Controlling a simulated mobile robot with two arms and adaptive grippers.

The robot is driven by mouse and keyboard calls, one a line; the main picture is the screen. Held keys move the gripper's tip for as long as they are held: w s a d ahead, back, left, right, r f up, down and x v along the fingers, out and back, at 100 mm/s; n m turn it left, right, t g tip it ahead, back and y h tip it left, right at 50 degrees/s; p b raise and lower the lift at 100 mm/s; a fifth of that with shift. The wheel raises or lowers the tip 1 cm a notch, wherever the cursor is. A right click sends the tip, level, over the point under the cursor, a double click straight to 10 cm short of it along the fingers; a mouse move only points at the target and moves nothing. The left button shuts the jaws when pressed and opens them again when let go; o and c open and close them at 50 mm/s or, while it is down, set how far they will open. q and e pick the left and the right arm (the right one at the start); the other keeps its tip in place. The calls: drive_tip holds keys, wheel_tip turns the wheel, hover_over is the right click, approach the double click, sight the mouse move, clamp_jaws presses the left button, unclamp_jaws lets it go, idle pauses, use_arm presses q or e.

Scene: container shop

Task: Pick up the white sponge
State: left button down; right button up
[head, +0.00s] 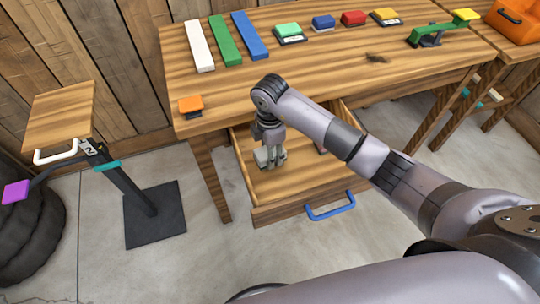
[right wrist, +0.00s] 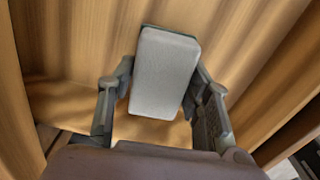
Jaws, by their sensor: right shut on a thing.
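The white sponge (right wrist: 163,72) is a pale rounded block in the right wrist view. It sits between the two fingers of my right gripper (right wrist: 160,95), which is shut on it. In the head view my right gripper (head: 269,156) points down inside the open wooden drawer (head: 310,193), over its left part. The sponge is mostly hidden by the gripper there. In the wrist view the drawer's wood lies close behind the sponge; I cannot tell whether they touch. My left gripper is not in view.
The drawer with a blue handle (head: 330,207) is pulled out below the wooden table (head: 290,75). The table holds white, green and blue bars, several small coloured blocks and an orange block (head: 190,105). A stand (head: 148,190) with a wooden board is at left.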

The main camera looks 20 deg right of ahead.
wheel_tip(320, 180, up, 17)
drive_tip(key=p, duration=0.1)
drive_tip(key=shift+p, duration=0.3)
